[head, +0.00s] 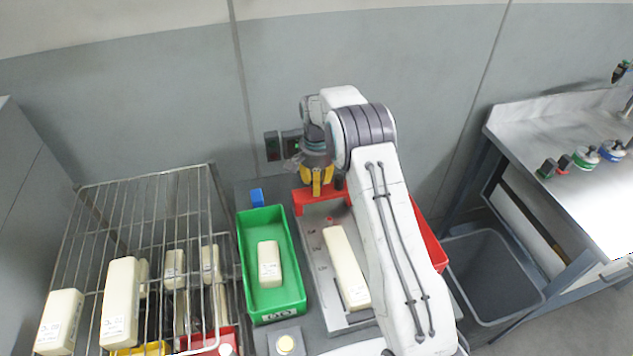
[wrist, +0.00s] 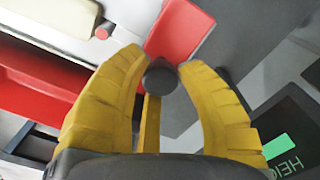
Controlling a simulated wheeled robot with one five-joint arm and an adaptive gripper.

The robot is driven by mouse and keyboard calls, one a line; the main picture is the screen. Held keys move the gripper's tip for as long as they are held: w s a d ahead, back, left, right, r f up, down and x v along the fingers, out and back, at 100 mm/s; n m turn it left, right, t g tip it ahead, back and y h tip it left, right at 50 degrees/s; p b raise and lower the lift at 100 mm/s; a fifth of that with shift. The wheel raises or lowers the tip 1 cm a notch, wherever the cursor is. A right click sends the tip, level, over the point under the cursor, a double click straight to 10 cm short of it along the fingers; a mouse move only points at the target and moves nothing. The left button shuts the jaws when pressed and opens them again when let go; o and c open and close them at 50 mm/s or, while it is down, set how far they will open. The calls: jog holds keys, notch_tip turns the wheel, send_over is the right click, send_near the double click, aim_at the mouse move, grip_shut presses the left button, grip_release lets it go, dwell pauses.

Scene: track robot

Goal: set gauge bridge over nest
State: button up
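The gauge bridge (head: 306,199) is a red piece with a dark round knob (wrist: 160,76). In the head view it is at the far end of the nest (head: 316,262), a grey plate with a long cream bar (head: 345,265) on it. My gripper (head: 317,183) has yellow fingers pointing down at the bridge. In the wrist view my gripper (wrist: 160,70) has its fingertips against both sides of the knob. Part of the red bridge (wrist: 180,28) shows beyond it. My fingers hide the rest, and I cannot tell whether the bridge rests on anything.
A green bin (head: 246,262) with a cream bar stands left of the nest. A red bin (head: 429,237) is to the right, partly behind my arm. A wire rack (head: 150,185) with several bars is at left. A grey tub (head: 490,275) and a side bench (head: 570,180) are right.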

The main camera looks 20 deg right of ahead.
grip_shut()
